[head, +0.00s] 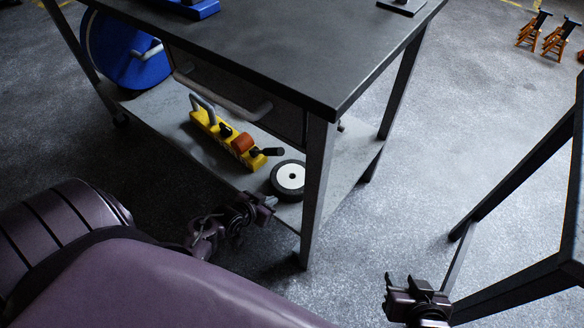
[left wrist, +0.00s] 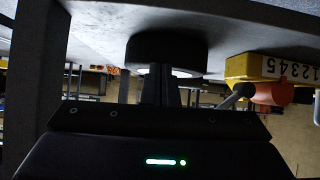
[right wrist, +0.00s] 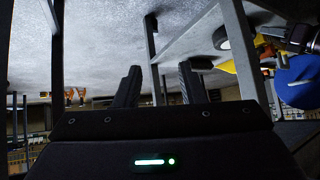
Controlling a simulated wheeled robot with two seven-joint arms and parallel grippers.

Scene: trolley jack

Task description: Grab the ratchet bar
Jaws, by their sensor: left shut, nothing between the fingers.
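I cannot pick out a ratchet bar with certainty. A yellow tool (head: 225,136) with a grey handle, an orange part and a black lever lies on the table's lower shelf; it also shows in the left wrist view (left wrist: 245,68). Two orange jack stands (head: 540,32) with dark tops stand on the floor at the far right. My left gripper (head: 262,204) is shut and empty at the shelf's front edge, close to the black-and-white wheel; its fingers (left wrist: 161,76) meet in the left wrist view. My right gripper (head: 403,284) is open and empty, with fingers (right wrist: 160,75) apart.
The wheel (head: 289,180) lies on the lower shelf (head: 165,105), beside a table leg (head: 318,190). A drawer handle (head: 222,97) juts out above the shelf. A blue round thing (head: 120,55) is at the left. A dark frame (head: 520,160) stands right; floor between is clear.

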